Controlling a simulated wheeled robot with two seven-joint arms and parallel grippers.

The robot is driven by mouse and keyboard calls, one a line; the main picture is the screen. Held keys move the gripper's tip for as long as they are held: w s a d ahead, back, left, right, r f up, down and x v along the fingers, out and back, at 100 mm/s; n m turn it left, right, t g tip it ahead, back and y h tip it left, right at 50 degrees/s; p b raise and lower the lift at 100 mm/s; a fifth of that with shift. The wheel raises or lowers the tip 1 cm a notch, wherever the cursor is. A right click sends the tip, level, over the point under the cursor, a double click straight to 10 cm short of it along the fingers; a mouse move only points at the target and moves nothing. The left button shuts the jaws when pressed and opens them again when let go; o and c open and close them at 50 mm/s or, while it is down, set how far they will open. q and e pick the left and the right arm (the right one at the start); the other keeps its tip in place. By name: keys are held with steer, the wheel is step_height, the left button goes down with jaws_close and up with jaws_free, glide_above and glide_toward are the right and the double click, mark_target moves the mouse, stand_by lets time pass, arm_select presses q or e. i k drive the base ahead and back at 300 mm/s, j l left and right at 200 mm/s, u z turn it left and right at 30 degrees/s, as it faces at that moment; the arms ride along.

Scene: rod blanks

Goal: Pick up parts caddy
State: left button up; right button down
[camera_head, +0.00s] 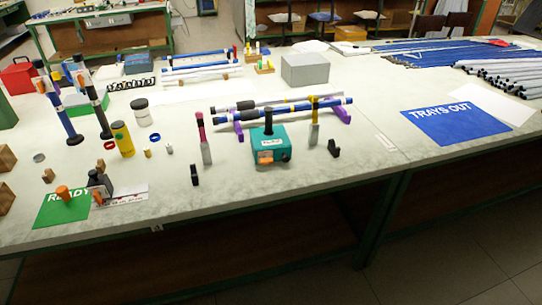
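A teal box (269,155) with a white label and an orange piece on its front stands near the front edge of the table, at the middle of the head view. It looks like the parts caddy, but its label is too small to read surely. Neither my left nor my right gripper is in the head view.
Upright tools with a pink top (201,125) and a yellow top (314,122) flank the teal box. A small black piece (334,148) is at its right. A grey box (305,69) stands behind. A blue "TRAYS OUT" sheet (452,126) lies right, a green "READY" sheet (55,213) front left.

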mark_target(269, 137)
steer(key=i+l+u, duration=0.3)
steer(key=i+l, duration=0.15)
steer(key=i+l+u, duration=0.3)
steer(key=i+l, duration=0.25)
steer(key=j, duration=0.25)
